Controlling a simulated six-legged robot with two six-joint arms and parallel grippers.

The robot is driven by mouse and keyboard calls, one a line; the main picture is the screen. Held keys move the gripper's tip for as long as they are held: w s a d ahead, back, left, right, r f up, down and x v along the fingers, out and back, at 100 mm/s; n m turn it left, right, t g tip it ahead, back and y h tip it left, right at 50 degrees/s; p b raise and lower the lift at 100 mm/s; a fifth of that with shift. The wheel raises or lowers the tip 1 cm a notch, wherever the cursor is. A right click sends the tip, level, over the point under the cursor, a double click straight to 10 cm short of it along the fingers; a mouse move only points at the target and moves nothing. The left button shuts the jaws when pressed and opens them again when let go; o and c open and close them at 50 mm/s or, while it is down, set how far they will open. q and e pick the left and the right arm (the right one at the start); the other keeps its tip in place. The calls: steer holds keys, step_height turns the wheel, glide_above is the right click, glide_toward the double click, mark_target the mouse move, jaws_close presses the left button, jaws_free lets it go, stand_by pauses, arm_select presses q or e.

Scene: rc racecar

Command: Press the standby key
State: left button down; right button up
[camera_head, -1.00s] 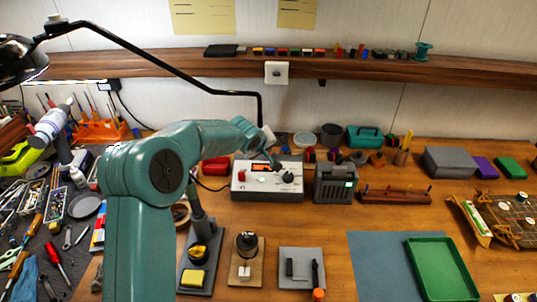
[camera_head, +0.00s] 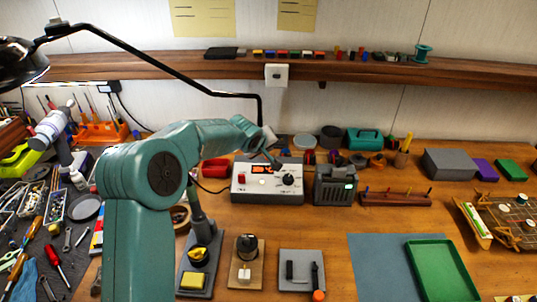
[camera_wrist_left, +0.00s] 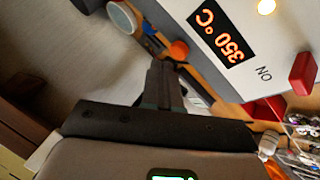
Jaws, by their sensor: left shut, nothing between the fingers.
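The soldering station (camera_head: 267,196), a pale box with a lit orange display (camera_head: 262,169), stands at the back middle of the bench. A red switch (camera_head: 241,176), a small pale round part (camera_head: 262,182) and a black knob (camera_head: 288,179) are on its front. I cannot tell which part is the standby key. In the left wrist view the display (camera_wrist_left: 223,36) reads 350 °C, with a glowing round spot (camera_wrist_left: 266,6) and the red switch (camera_wrist_left: 303,74) near it. My left gripper (camera_head: 275,163) is shut and empty, just above the station's front. My right gripper is not in view.
Three small fixtures stand in front, one with a yellow block (camera_head: 193,280). A green tray (camera_head: 443,270) lies at the right. A lamp arm (camera_head: 160,66) hangs over the back left.

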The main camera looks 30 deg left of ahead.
arm_select(q)
steer(key=shift+r, duration=0.35)
step_height(320, 180, up, 6)
steer(key=p, duration=0.3)
steer(key=shift+f, duration=0.1)
stand_by(0.4)
steer(key=shift+s, duration=0.15)
